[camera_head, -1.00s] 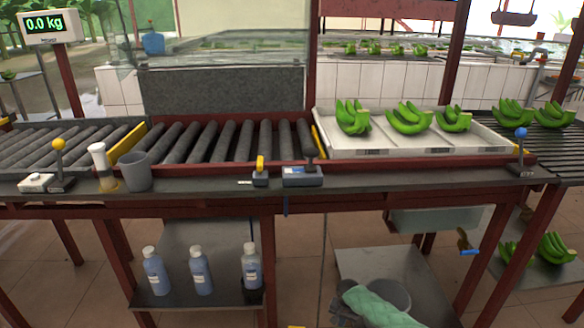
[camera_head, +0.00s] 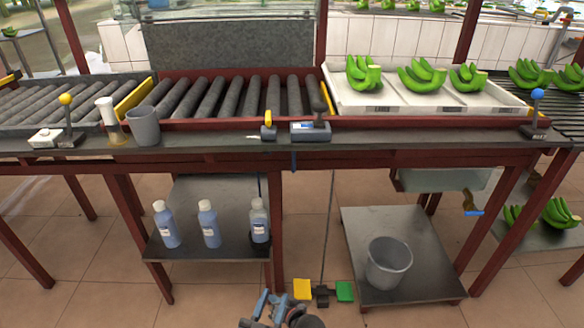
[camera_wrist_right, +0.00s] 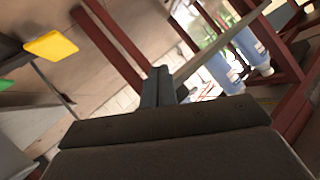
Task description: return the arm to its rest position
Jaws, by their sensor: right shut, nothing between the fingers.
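My right gripper (camera_head: 270,304) is at the bottom edge of the head view, just left of the yellow pedal. In the right wrist view its fingers (camera_wrist_right: 159,82) are together with nothing seen between them. Part of the right arm is cut off by the frame's lower edge. My left arm and gripper are not in view.
Yellow (camera_head: 303,289) and green (camera_head: 345,291) pedals are on the floor close to the right gripper. A grey bucket (camera_head: 388,268) stands on a low shelf to the right. Bottles (camera_head: 208,224) stand on the left shelf. The bench edge (camera_head: 230,166) runs above.

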